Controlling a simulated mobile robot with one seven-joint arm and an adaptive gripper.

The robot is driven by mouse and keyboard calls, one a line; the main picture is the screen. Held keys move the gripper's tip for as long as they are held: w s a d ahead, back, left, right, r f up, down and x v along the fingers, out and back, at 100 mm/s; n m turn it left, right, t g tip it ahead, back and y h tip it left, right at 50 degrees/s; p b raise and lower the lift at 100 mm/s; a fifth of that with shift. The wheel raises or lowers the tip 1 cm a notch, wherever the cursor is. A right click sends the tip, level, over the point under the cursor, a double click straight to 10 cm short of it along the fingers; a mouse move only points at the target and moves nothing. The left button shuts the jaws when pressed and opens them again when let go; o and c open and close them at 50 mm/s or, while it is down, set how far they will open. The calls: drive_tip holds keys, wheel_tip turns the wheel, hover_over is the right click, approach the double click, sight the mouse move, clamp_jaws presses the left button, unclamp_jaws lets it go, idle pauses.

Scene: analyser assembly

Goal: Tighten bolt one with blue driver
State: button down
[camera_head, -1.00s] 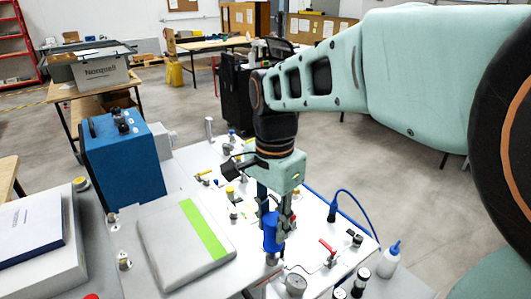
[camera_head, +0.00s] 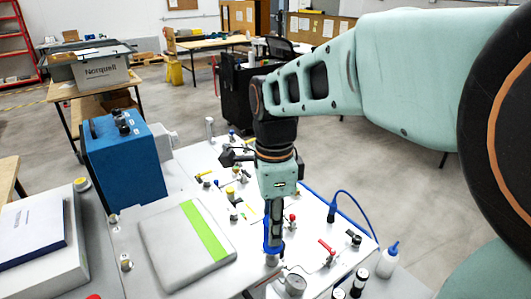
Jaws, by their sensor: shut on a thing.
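The blue driver (camera_head: 266,243) stands upright near the front of the white work panel. My gripper (camera_head: 275,232) points straight down and is shut on it, with the dark fingers covering much of the driver. The driver's lower end meets a small grey metal fitting (camera_head: 271,260). Bolt one cannot be made out; the driver and fitting hide that spot.
The white panel (camera_head: 310,240) carries several valves, with a red-handled one (camera_head: 327,246) to the right. A round gauge (camera_head: 295,284) sits in front. A grey case with a green stripe (camera_head: 165,240) lies left. A blue box (camera_head: 125,160) and a bottle (camera_head: 388,260) stand nearby.

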drive_tip(key=m, duration=0.5)
drive_tip(key=shift+m+p, duration=0.3)
drive_tip(key=shift+p, duration=0.1)
drive_tip(key=m, duration=0.5)
drive_tip(key=c, duration=1.6)
unclamp_jaws()
drive_tip(key=shift+m, duration=0.5)
drive_tip(key=shift+p, duration=0.3)
clamp_jaws()
drive_tip(key=shift+r, duration=0.15)
